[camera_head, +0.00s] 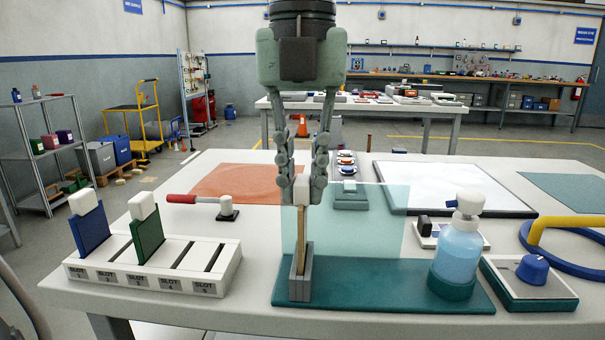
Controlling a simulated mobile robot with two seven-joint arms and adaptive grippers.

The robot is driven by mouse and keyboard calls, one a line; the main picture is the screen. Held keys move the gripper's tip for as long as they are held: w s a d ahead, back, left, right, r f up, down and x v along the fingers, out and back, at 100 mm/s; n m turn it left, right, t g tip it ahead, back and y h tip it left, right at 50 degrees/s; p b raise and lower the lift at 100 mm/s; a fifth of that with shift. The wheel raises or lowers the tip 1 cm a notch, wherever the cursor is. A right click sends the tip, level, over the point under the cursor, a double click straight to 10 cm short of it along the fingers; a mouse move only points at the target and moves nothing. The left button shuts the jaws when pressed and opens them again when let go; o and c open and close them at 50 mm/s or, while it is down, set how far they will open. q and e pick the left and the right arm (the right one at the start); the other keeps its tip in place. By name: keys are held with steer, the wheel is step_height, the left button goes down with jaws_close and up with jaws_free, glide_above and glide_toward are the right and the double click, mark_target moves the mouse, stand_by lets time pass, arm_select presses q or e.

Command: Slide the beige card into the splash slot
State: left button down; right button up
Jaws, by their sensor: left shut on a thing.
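My left gripper (302,186) comes down from the top centre and is shut on the white grip block of the beige card (302,238). The card hangs upright and shows nearly edge-on as a thin tan strip. Its lower end is between the walls of the grey splash slot (299,284); how deep it sits, I cannot tell. The slot stands at the left end of a teal base (400,300), beside a clear splash panel (375,225). My right gripper is not in view.
A rack (150,272) with a blue card (90,231) and a green card (147,236) stands at left. A blue spray bottle (458,250) stands on the teal base's right end. A red-handled tool (190,199) lies behind the rack.

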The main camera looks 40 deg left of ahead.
arm_select(q)
steer(key=shift+f+b, duration=0.9)
steer(key=shift+f, duration=0.25)
steer(key=c, duration=1.4)
jaws_free()
step_height(320, 180, up, 12)
steer(key=shift+r, duration=0.1)
